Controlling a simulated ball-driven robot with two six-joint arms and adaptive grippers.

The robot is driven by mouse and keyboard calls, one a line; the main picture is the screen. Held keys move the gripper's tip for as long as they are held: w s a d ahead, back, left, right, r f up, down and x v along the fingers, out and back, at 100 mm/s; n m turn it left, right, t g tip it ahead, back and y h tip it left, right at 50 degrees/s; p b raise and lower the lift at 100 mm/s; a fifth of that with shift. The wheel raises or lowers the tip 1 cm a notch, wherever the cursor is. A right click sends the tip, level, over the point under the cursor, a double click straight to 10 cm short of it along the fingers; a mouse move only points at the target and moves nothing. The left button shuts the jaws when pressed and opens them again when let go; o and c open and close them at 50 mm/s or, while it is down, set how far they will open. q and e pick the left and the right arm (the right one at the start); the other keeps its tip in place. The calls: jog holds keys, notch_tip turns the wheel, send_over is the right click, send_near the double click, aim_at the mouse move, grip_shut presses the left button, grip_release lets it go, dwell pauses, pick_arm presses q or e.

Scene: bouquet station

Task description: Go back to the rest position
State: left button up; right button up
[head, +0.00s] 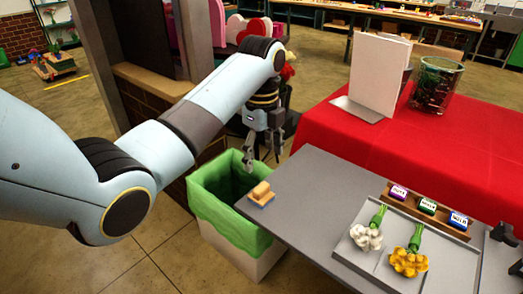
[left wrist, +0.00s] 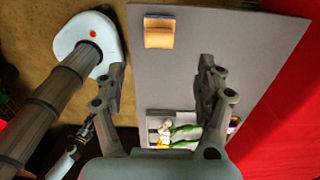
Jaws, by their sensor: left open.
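My left gripper (head: 262,150) hangs open and empty over the back edge of the bin with the green liner (head: 238,232), near the corner of the grey table. In the left wrist view its two fingers (left wrist: 163,70) are wide apart with bare grey table between them. A small tan block with a blue base (head: 261,195) lies on the table corner; it also shows in the left wrist view (left wrist: 159,32). Dark parts at the right edge of the head view look like my right gripper (head: 505,235), cut off by the frame.
A pale tray (head: 437,272) on the grey table (head: 320,205) holds white flowers (head: 365,237) and yellow flowers (head: 409,262). Purple, green and blue labelled blocks stand behind them. A red-covered table (head: 400,150) bears a white folded card (head: 378,75) and a glass vase (head: 437,85).

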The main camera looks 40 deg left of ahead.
pick_arm(q)
jog(key=shift+r, duration=0.25)
dwell(0.3)
